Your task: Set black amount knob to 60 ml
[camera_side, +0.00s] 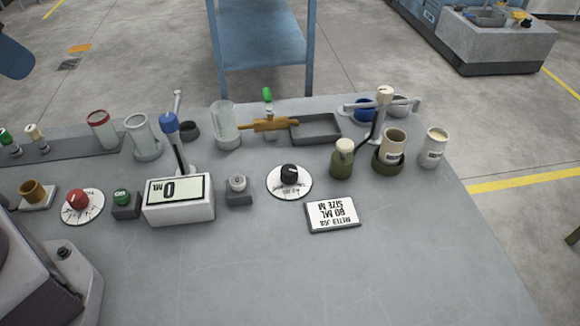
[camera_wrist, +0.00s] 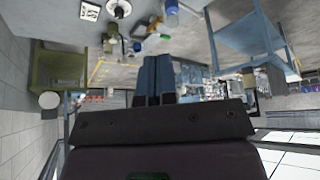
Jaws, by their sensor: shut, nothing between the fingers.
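The black amount knob (camera_side: 289,174) stands on a round white dial (camera_side: 275,190) with dark printed marks, too small to read. A pale round disc that looks like this dial (camera_wrist: 119,8) shows at the top edge in the wrist view. A white display box (camera_side: 178,212) left of the dial reads 0 ML, upside down. My gripper (camera_wrist: 154,62) shows in the wrist view as two blue fingers pressed together, empty. It is well away from the knob. In the side view only a blue shape at the top left edge shows, which may be part of it.
A printed card (camera_side: 332,214) lies right of the dial, and a grey button box (camera_side: 238,191) left. A red knob (camera_side: 77,200) and green button (camera_side: 121,197) are further left. Jars, a tray (camera_side: 315,129) and olive pots (camera_side: 342,162) stand behind.

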